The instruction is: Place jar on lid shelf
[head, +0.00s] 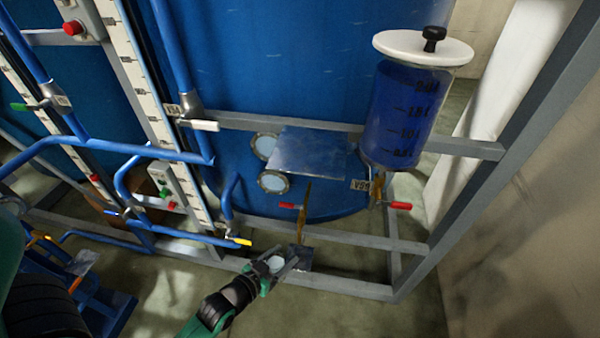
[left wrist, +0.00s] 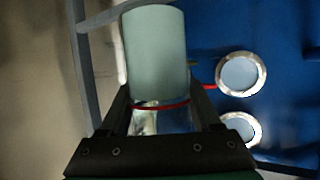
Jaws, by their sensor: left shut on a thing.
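My left gripper (head: 281,266) is low at the front of the frame, shut on the jar (head: 275,263). In the left wrist view the jar (left wrist: 155,50) is a pale grey-green cylinder with a clear, glassy part between the fingers (left wrist: 160,118) and a thin red line across it. A flat grey metal plate (head: 308,152), which looks like the lid shelf, sticks out from the frame above and beyond the gripper. The jar is well below and apart from it. A small dark plate (head: 303,259) lies beside the fingertips; whether they touch is unclear. My right gripper is out of view.
A blue-filled vessel (head: 408,115) with a white lid (head: 422,48) stands right of the plate. Valves with red handles (head: 400,205) and a yellow-tipped handle (head: 240,241) stick out nearby. The big blue tank (head: 270,60) stands behind. The plate's top looks clear.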

